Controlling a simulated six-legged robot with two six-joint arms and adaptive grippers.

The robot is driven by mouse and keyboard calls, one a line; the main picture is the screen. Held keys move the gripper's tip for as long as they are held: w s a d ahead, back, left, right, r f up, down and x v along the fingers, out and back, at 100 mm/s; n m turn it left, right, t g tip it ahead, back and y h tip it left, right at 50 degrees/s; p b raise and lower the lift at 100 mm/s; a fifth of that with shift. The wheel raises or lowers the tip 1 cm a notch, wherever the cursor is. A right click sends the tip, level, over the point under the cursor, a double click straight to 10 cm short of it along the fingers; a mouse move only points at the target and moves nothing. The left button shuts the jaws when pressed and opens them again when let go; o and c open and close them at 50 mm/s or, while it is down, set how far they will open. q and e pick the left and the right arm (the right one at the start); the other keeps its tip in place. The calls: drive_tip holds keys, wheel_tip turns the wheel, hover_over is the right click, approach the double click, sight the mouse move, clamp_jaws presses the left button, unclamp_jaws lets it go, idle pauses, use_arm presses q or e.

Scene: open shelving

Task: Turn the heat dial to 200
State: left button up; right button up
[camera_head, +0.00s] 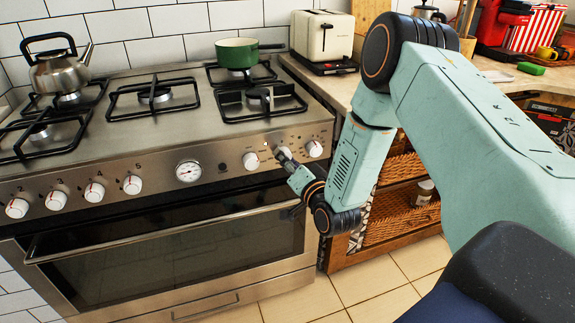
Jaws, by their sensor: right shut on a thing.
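The stove's front panel (222,172) carries a row of white dials with red marks. To the right of the round gauge (188,171) are three white dials. My right gripper (283,156) reaches in from the right and is shut on the middle one of these, a white dial (286,151) that it partly hides. I cannot read this dial's setting or scale. A white dial (250,161) stands to its left and another white dial (314,149) to its right, both clear of the fingers. My left gripper is not in view.
The oven door handle (150,231) runs below the panel, under my right gripper. A kettle (60,73) and a green pot (237,54) stand on the hob. A toaster (322,37) is on the counter behind. Wooden shelving with wicker baskets (397,222) is beside the oven.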

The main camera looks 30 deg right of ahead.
drive_tip(key=m+b, duration=0.3)
drive_tip(key=m, duration=0.2)
drive_tip(key=shift+m+t, duration=0.3)
idle(0.5)
drive_tip(key=o, duration=1.2)
drive_tip(key=s, duration=0.4)
drive_tip(key=s+a, duration=0.1)
drive_tip(key=s, duration=0.7)
drive_tip(key=shift+a+f, duration=0.25)
drive_tip(key=shift+w, duration=0.1)
